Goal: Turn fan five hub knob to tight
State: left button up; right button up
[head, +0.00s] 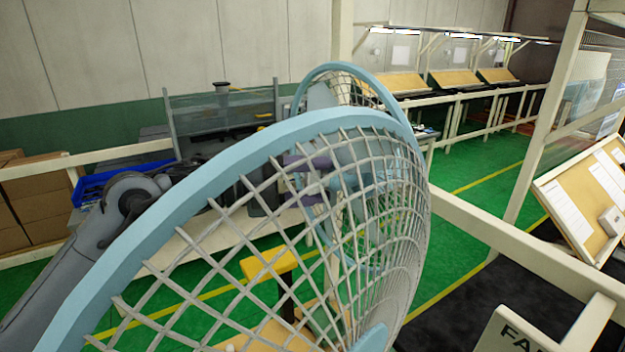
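A large fan with a light blue rim (300,128) and a pale wire guard fills the foreground. The sign beside it (512,334) is cut off and shows only "FA", so I cannot tell its number. Light blue fan parts (365,180) show through the guard. A light blue round piece (374,338) is partly cut off at the bottom edge. I cannot make out a hub knob or its setting. My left arm reaches in from the left behind the rim. My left gripper (308,181) shows through the mesh, its two purple fingers apart, near the blue fan parts. My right gripper is not in view.
A second blue fan (345,69) stands behind. A bench with a blue bin (90,187) and cardboard boxes (35,205) are at the left. A yellow-topped stool (268,263) shows through the guard. Cream rails (520,240) run at the right. Green floor lies open beyond.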

pick_arm(q)
jog(key=o, duration=1)
jog(key=shift+c, duration=0.2)
jog(key=shift+a, duration=0.6)
jog(key=s+a+b, duration=0.1)
jog(key=a+b, duration=0.2)
jog(key=a, duration=0.6)
jog(key=shift+s+a, duration=0.3)
jog(key=shift+s, duration=0.05)
